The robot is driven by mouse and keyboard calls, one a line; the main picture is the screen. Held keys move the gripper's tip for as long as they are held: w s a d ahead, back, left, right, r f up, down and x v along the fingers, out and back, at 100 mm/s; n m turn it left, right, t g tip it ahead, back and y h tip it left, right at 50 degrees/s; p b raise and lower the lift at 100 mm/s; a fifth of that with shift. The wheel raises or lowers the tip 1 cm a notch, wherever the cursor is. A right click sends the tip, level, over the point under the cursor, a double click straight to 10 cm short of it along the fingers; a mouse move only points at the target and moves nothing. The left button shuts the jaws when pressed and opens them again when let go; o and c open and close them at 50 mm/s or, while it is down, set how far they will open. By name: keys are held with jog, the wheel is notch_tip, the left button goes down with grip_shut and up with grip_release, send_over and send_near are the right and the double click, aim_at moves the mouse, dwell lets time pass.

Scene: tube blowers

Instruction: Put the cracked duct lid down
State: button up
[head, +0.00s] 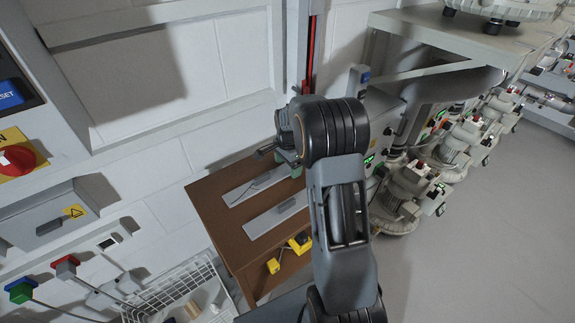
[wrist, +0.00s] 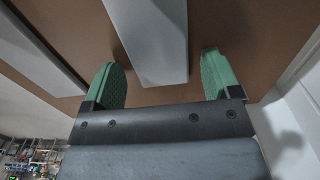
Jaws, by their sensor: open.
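Two long grey duct lids lie flat on a brown table (head: 228,240) in the head view. The farther lid (head: 245,193) has its right end near my gripper (head: 288,165); the nearer lid (head: 275,217) lies roughly parallel to it. In the wrist view one grey lid (wrist: 155,40) runs between the green fingers of my gripper (wrist: 163,80), with a gap on both sides. The gripper is open and holds nothing. The other lid (wrist: 45,50) shows at the left. I cannot tell which lid is cracked. My arm hides part of the table.
A white wall (head: 150,90) is behind. Blower units (head: 400,195) stand on the right, with open grey floor (head: 480,250) beyond.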

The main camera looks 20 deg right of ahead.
notch_tip(320, 180, up, 11)
jog(key=p, duration=0.1)
jog(key=s+a+r+n+t, duration=0.1)
jog(key=s+a+n, duration=0.4)
jog(key=s+n, duration=0.3)
jog(key=s+a+n+t, duration=0.2)
jog(key=s+a+n, duration=0.4)
jog(key=s, duration=0.8)
jog(key=shift+a+r+n, duration=0.2)
jog(key=shift+r+n, duration=0.2)
jog(key=shift+n, duration=0.5)
notch_tip(320, 180, up, 9)
jog(key=p, duration=0.7)
jog(key=shift+t+p, duration=0.3)
jog(key=shift+p, duration=0.1)
jog(key=shift+a, duration=0.1)
